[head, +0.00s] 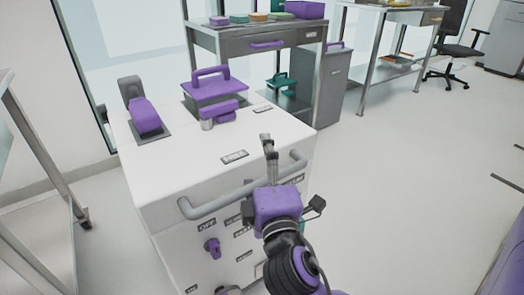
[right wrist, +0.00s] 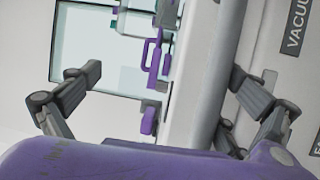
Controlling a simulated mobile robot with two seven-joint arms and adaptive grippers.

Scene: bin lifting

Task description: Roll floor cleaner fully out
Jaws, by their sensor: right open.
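The floor cleaner (head: 150,188) is a white boxy machine with a grey tubular handle (head: 222,202) along its upper front edge. Its front has a purple knob and black labels. My right gripper (head: 269,148) is at the right part of this handle, its fingers pointing toward the machine. In the right wrist view the gripper (right wrist: 168,82) has its fingers spread wide. The grey handle (right wrist: 215,75) runs between them, nearer the right finger; I cannot tell whether it touches. My left gripper is not in view.
A grey table (head: 262,40) with coloured boxes stands right behind the machine, with a grey bin (head: 325,85) beside it. Another table edge (head: 30,130) is at the left. The floor (head: 420,180) to the right is open; a black chair (head: 455,45) is far back.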

